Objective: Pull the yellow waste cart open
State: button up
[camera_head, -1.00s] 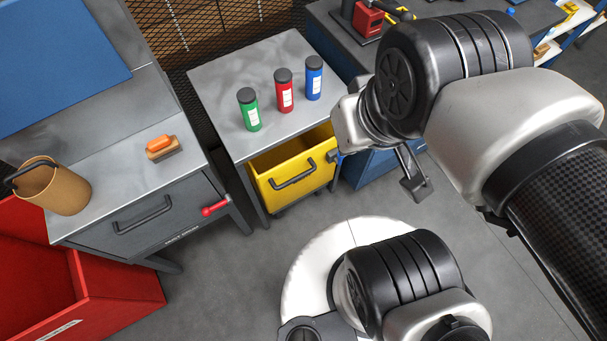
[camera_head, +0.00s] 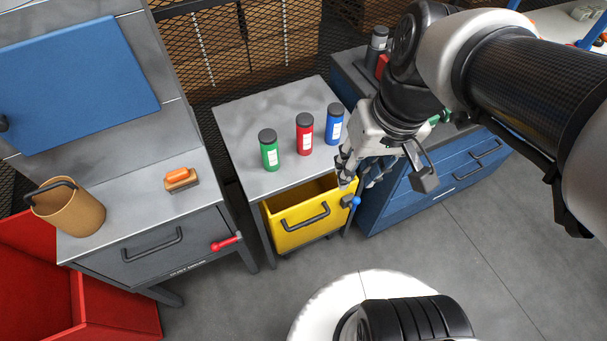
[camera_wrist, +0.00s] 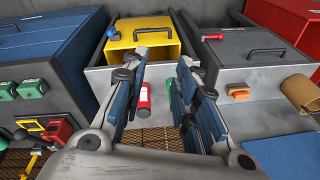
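The yellow waste cart (camera_head: 284,239) sits under a grey-topped bench, with its dark bar handle (camera_head: 306,216) on the front and its open top partly showing. In the wrist view, the yellow cart (camera_wrist: 121,44) and its handle (camera_wrist: 152,33) are beyond the fingers at the top. My gripper (camera_head: 366,172) is to the right of the cart and above it, over the bench's right edge, apart from the handle. In the wrist view, my gripper (camera_wrist: 163,88) has its two blue-padded fingers spread with nothing held between them.
Green (camera_head: 269,150), red (camera_head: 304,134) and blue (camera_head: 334,124) bottles stand on the bench top (camera_head: 245,112). A blue-handled lever (camera_head: 350,201) is right of the cart. A grey drawer with a red lever (camera_head: 226,243) is left; blue drawers (camera_head: 415,197) are right. Floor in front is clear.

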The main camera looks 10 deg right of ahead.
jog(key=shift+o, duration=0.5)
jog(key=w+d+f+m+g+y, duration=0.1)
jog(key=w+d+f+y, duration=0.3)
jog(key=w+f, duration=0.4)
jog(key=shift+w+f+g+b, duration=0.4)
jog(key=shift+f+g, duration=0.5)
jog(key=w+d+f+m+y, duration=0.1)
jog(key=w+d+f+y, duration=0.15)
jog(key=f, duration=0.35)
jog(key=w+d+f+y, duration=0.1)
jog(key=d+f+y, duration=0.15)
jog(key=f, duration=0.35)
jog(key=m+t+y+b, duration=0.2)
jog(key=m+t+y, duration=0.25)
jog(key=t, duration=0.45)
send_near(308, 221)
jog(key=shift+m, duration=0.35)
jog(key=x, duration=0.3)
jog(key=b+x, duration=0.1)
jog(key=x, duration=0.2)
jog(key=f+b+x, duration=0.1)
jog(key=x, duration=0.3)
jog(key=shift+c, duration=0.5)
grip_shut()
jog(key=shift+s, duration=0.1)
